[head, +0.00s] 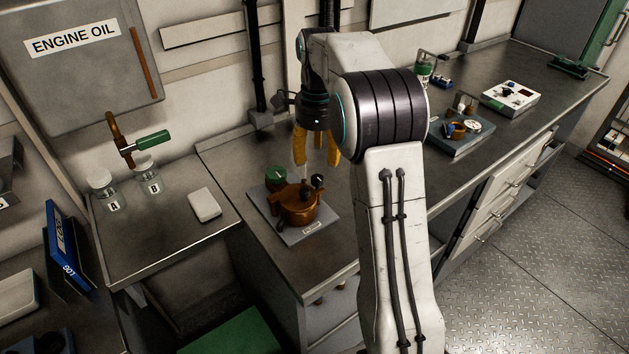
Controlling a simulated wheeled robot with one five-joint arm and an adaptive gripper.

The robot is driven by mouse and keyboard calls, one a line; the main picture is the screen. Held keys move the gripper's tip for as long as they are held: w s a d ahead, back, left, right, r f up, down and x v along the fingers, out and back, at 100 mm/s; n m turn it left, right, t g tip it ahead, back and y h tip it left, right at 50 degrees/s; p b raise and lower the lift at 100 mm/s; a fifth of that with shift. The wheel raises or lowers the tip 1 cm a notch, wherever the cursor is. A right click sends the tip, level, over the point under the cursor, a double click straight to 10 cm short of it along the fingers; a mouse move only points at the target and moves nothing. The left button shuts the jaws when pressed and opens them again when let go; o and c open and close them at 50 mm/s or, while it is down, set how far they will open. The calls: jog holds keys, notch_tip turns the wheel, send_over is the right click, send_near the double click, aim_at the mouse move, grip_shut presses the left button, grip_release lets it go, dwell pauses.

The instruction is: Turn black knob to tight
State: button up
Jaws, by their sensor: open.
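A copper-brown device (297,211) stands on a grey plate (303,236) on the metal bench. A small black knob (317,182) sits at its upper right. A green-topped round part (276,176) stands at its back left. My gripper (317,160) points down with its two yellow fingers apart and nothing between them. It appears above and slightly behind the black knob, apart from it. The knob's exact turn position is too small to tell.
A white block (204,205) and glass jars, including one marked B (148,175), stand on the left bench. A grey tray (461,138) with small parts and a white panel (511,97) lie to the right. A black post (255,60) rises behind.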

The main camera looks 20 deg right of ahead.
aim_at(318, 177)
jog(key=shift+w+d+f+m, duration=0.25)
jog(key=shift+w+f+m, duration=0.1)
jog(key=shift+f+m, duration=0.3)
jog(key=shift+f, duration=3.5)
grip_shut()
